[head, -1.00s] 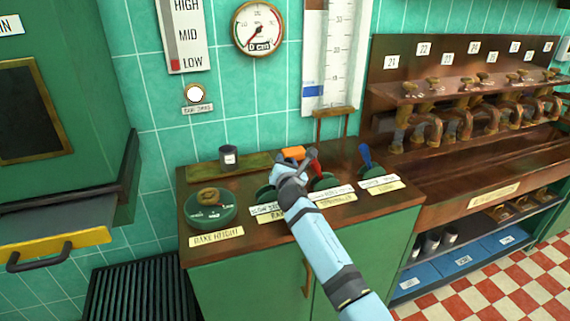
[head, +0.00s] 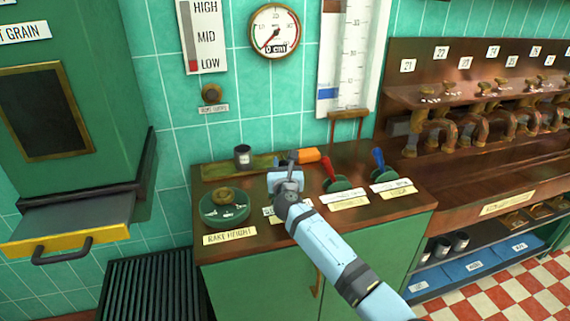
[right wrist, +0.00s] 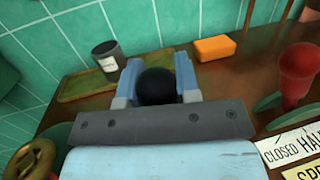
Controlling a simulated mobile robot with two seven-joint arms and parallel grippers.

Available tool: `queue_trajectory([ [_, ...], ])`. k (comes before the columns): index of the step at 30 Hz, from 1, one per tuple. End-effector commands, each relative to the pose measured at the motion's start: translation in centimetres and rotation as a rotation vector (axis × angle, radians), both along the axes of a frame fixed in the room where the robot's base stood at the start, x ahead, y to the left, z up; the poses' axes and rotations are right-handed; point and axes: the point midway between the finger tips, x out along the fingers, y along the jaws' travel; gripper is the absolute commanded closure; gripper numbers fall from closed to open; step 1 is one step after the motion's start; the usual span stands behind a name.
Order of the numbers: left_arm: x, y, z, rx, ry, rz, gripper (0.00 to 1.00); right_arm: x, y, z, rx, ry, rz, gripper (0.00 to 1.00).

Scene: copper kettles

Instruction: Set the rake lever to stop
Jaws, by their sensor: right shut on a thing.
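My right gripper (head: 287,178) is over the wooden counter top, between the round rake height dial (head: 224,207) and the red lever (head: 328,166). In the right wrist view its two pale blue fingers are closed around a black ball knob (right wrist: 157,86), the rake lever's knob. The lever's shaft and base are hidden by the gripper, and its labels are mostly covered in the head view, so its setting cannot be read. My left gripper is not in view.
The red lever and a blue lever (head: 378,158) stand to the right. A dark cup (head: 242,155) and an orange block (head: 308,156) are behind. A small round lamp (head: 211,93) on the wall is dark. A yellow-fronted drawer (head: 70,246) juts out at left.

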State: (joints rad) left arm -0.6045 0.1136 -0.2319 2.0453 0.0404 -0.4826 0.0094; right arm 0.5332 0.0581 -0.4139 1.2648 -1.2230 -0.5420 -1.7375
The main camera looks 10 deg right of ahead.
Motion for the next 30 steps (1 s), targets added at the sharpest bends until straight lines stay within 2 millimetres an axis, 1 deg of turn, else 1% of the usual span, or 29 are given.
queue_trajectory([
  [1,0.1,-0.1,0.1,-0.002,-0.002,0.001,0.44,0.0,0.0,0.0,0.001,0.000,0.000,0.63],
  [2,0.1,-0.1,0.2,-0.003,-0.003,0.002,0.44,0.0,0.0,0.0,0.001,0.000,0.000,0.56],
  [3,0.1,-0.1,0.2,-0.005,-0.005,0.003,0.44,0.0,0.0,0.0,0.001,0.000,0.000,0.47],
  [4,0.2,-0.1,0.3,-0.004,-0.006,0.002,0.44,0.0,0.0,0.0,0.002,0.001,0.000,0.44],
  [12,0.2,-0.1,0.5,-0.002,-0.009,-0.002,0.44,-0.1,0.0,0.0,0.003,0.001,0.000,0.44],
  [16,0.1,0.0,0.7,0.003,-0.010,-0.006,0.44,-1.1,0.2,-0.2,0.003,0.002,0.001,0.44],
  [20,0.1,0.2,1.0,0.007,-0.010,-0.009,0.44,-3.5,0.6,-0.4,0.003,0.003,0.002,0.44],
  [24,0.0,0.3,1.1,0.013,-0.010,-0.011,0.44,-6.8,1.1,-0.7,0.003,0.002,0.001,0.44],
  [30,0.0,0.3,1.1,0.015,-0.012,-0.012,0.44,-10.9,1.8,-1.1,0.003,0.002,0.001,0.44],
])
